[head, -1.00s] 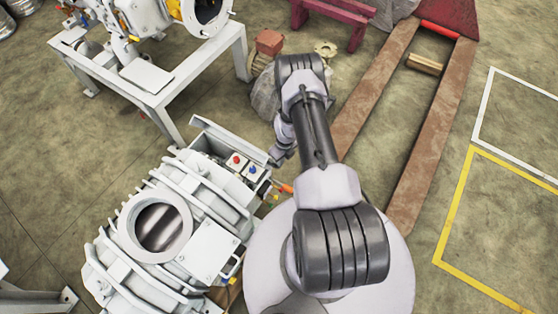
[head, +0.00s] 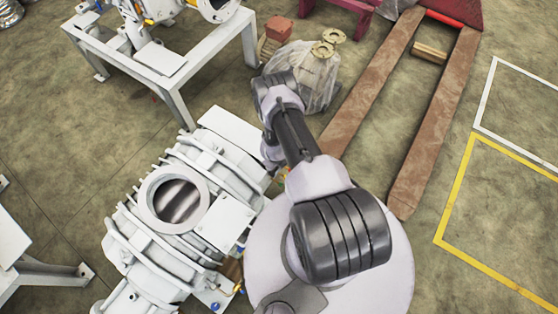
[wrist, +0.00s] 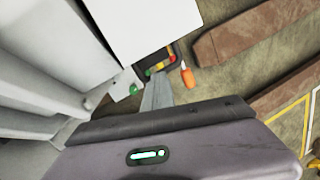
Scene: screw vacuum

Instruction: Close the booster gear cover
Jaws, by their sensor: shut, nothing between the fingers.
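The booster gear cover (head: 232,128) is a flat white panel at the upper end of the grey-white vacuum machine (head: 150,250) in the head view. It lies over the box there and hides its buttons; I cannot tell whether it is fully flush. In the wrist view, a white panel (wrist: 145,25), apparently this cover, fills the top centre. My gripper (wrist: 156,88) is shut and empty, its narrow fingers just below the panel's edge; contact is unclear. In the head view my arm hides the fingertips.
An orange piece (wrist: 187,76) and a red, yellow and green strip (wrist: 160,65) show beside my fingers. A white frame table (head: 175,75) stands behind the machine. A wrapped bundle (head: 312,75) and brown forks (head: 435,120) lie beyond my arm.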

